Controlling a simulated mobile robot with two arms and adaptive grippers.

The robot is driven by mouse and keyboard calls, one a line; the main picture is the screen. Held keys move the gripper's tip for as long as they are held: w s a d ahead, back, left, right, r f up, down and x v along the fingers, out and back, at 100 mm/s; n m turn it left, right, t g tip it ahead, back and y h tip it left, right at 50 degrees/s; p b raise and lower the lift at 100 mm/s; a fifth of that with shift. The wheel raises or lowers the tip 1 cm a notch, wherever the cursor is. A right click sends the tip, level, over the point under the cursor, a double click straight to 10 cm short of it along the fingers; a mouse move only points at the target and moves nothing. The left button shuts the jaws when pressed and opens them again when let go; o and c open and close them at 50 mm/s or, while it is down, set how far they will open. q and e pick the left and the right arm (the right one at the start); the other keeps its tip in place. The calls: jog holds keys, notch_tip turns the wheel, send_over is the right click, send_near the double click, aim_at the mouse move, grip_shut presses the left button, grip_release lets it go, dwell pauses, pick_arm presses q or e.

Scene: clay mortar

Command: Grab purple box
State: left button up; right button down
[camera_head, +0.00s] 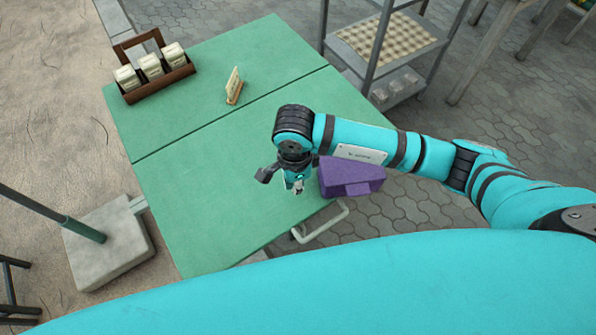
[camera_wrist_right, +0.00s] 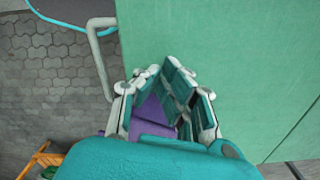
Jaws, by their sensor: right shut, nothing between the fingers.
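The purple box (camera_head: 350,176) is a wedge-like closed case at the near right edge of the green table (camera_head: 215,205). It appears to reach out over the edge, but how it rests is unclear. My right gripper (camera_head: 295,186) is just left of the box, pointing down over the table, shut and empty. In the right wrist view, purple parts of the box (camera_wrist_right: 152,112) show behind and between the finger links of the gripper (camera_wrist_right: 163,72); the rest is hidden. Whether the fingers touch the box cannot be told. My left gripper is not in view.
A wooden caddy (camera_head: 158,82) with several pale jars stands at the table's far left. A small standing sign (camera_head: 234,86) is near the middle back. A metal rack (camera_head: 395,45) stands beyond the table. A pale handle (camera_head: 320,222) sticks out at the near edge.

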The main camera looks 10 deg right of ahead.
aim_at(323, 178)
notch_tip(323, 178, down, 4)
jog(key=shift+s+r, duration=0.1)
jog(key=d, duration=0.1)
jog(key=d+p, duration=0.1)
jog(key=shift+d+r, duration=0.25)
jog(key=shift+d, duration=0.8)
jog(key=shift+f, duration=0.1)
jog(key=shift+w+d, duration=0.25)
jog(key=shift+d, duration=1.05)
